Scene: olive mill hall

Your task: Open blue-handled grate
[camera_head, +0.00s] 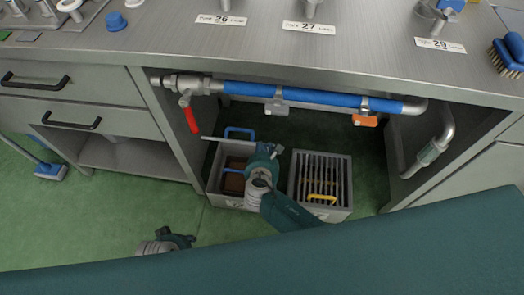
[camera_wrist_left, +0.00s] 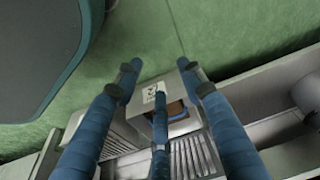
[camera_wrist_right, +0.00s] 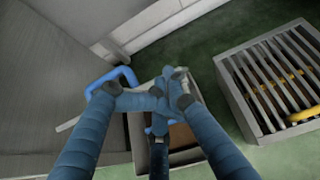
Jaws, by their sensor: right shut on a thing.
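The blue-handled grate (camera_head: 214,139) shows nearly edge-on, tilted up at the left box (camera_head: 216,176) under the counter. Its blue handle (camera_head: 240,130) stands behind that edge and also shows in the right wrist view (camera_wrist_right: 122,73). The box's brown inside (camera_head: 234,184) is partly uncovered. My right gripper (camera_head: 272,150) is over this box, shut on the grate; its fingers (camera_wrist_right: 168,92) hide the exact contact. My left gripper (camera_head: 170,240) is low in front of the boxes, its fingers apart and empty in the left wrist view (camera_wrist_left: 159,72).
A right box (camera_head: 333,214) has a flat grate with a yellow handle (camera_head: 322,198). A blue pipe (camera_head: 300,96) with a red lever (camera_head: 191,115) and an orange handle (camera_head: 365,120) runs above, under the counter edge. Drawers (camera_head: 75,115) stand left. Green floor (camera_head: 110,220) is clear in front.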

